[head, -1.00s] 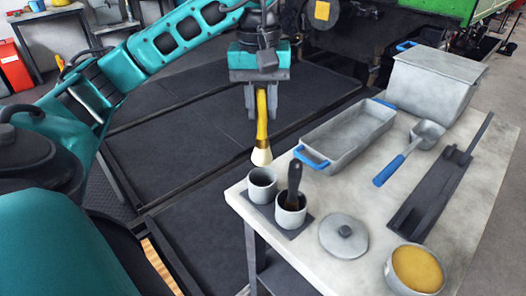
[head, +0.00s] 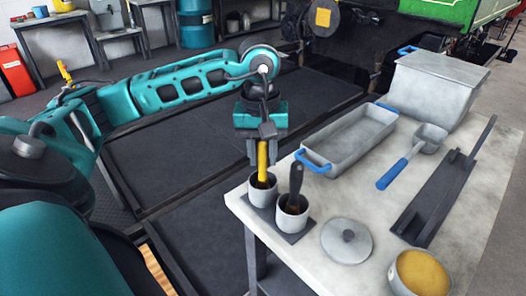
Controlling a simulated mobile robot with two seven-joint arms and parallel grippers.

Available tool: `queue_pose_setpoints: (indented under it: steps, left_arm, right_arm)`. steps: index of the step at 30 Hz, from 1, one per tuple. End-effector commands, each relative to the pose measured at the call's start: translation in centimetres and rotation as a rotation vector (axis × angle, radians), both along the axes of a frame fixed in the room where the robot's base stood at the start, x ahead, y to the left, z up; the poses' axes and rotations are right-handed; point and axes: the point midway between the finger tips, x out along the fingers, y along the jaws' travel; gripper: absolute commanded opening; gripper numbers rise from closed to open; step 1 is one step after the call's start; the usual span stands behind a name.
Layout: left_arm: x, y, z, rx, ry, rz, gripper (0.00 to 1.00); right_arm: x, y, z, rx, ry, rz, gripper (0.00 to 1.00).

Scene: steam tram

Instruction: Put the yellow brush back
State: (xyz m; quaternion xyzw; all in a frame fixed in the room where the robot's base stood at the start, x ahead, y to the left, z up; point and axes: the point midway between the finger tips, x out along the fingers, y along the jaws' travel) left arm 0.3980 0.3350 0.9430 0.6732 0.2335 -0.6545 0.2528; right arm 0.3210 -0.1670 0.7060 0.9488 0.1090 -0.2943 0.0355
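The yellow brush (head: 262,160) stands upright with its lower end inside the left grey cup (head: 262,197); its bristles are hidden by the cup. My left gripper (head: 262,158) is above that cup with its fingers around the yellow handle, and looks shut on it. The right cup (head: 292,220) holds a dark-handled brush (head: 295,184). Both cups stand on a dark square base (head: 291,237) at the table's left corner. My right gripper is not in view.
On the pale table (head: 305,261) are a grey tray with blue handles (head: 350,143), a lidded box (head: 432,88), a blue-handled scoop (head: 404,163), a dark rail (head: 443,190), a round lid (head: 347,241) and a bowl of yellow stuff (head: 420,273).

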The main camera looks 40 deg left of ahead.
Motion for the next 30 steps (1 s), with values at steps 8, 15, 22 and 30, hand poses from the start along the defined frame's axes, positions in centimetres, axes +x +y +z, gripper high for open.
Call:
queue_pose_setpoints:
  steps: [8, 15, 22, 30]
  left_arm:
    - [0.0, 0.0, 0.0, 0.0, 0.0, 0.0, 0.53]
    - [0.0, 0.0, 0.4, 0.0, -0.001, 0.0, 0.53]
    - [0.0, 0.0, 4.1, -0.001, -0.006, -0.001, 0.53]
    - [-0.2, 0.1, 9.7, -0.002, -0.006, -0.001, 0.53]
  right_arm:
    - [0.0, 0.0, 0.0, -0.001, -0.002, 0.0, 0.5]
    - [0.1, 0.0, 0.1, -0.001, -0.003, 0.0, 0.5]
    - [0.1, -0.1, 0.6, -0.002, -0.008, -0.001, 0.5]
    - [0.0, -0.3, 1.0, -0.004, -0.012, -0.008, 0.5]
